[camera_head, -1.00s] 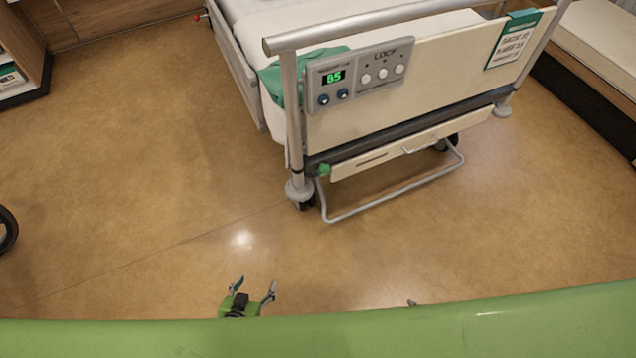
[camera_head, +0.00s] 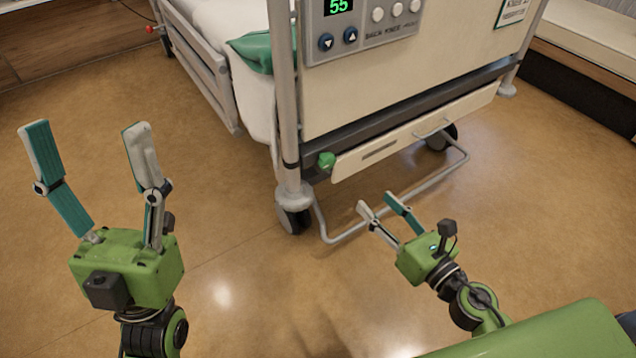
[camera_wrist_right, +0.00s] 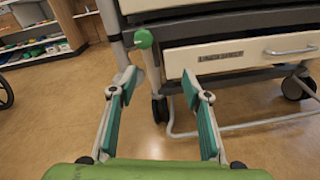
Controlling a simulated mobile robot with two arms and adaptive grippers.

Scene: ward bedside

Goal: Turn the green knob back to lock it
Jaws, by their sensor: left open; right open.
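The green knob (camera_head: 326,160) sits at the left end of the bed's lower rail, beside the drawer front (camera_head: 415,135). In the right wrist view the knob (camera_wrist_right: 143,39) shows ahead of and above the fingers, apart from them. My right gripper (camera_head: 383,204) is open and empty, below and to the right of the knob in the head view. My left gripper (camera_head: 88,150) is open and empty, well to the left of the bed, fingers pointing up in the picture. Nothing covers the knob.
A vertical bed post (camera_head: 285,90) and a caster (camera_head: 294,205) stand just left of the knob. A bent metal bar (camera_head: 400,203) runs low under the drawer. A control panel (camera_head: 365,28) with a green display hangs above. The floor on the left is clear.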

